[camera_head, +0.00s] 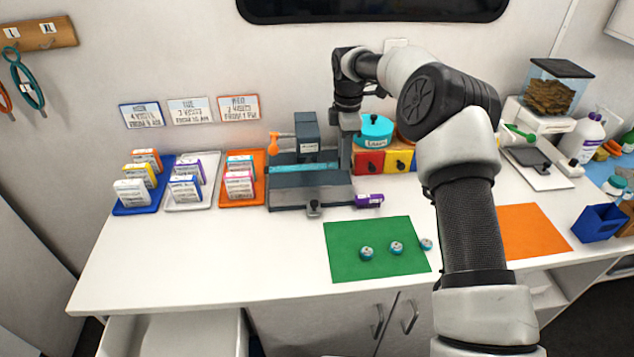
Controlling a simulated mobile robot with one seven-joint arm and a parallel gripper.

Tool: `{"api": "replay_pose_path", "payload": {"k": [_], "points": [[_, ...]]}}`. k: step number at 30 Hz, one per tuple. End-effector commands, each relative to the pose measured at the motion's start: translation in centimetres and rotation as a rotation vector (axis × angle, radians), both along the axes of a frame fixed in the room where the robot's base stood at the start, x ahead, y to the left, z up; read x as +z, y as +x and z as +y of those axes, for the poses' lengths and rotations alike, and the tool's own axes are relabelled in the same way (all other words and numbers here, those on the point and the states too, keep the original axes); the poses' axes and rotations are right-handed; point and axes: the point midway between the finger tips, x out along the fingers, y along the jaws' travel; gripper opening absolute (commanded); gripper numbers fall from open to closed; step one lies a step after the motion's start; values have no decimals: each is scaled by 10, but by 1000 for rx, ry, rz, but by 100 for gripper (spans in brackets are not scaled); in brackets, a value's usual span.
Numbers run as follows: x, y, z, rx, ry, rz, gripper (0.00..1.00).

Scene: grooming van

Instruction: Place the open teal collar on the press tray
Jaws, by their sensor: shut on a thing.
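The open teal collar (300,168) shows as a flat, straight teal strip across the dark grey press tray (328,191). It lies level along the back part of the tray, below the press head (307,130). My gripper (345,163) points down at the right end of the strip and is shut on the collar at that end. The fingertips are small and dark here, so the exact grip is hard to make out. I cannot tell whether the strip touches the tray or is held just above it.
A purple tool (369,201) lies right of the press. A teal tub (374,130) stands on red and yellow drawers behind my gripper. Card trays (243,200) stand left. The counter's front left is clear.

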Motion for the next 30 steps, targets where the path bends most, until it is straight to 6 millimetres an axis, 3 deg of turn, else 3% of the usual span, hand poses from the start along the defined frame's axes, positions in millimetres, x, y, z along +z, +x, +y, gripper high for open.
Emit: {"api": "replay_pose_path", "payload": {"k": [9, 14, 21, 30], "points": [[-52, -1, 0, -1, 0, 3, 3], [-64, 0, 0, -1, 1, 1, 3], [-95, -1, 0, -1, -1, 4, 3], [-100, 0, 0, -1, 0, 0, 3]]}}
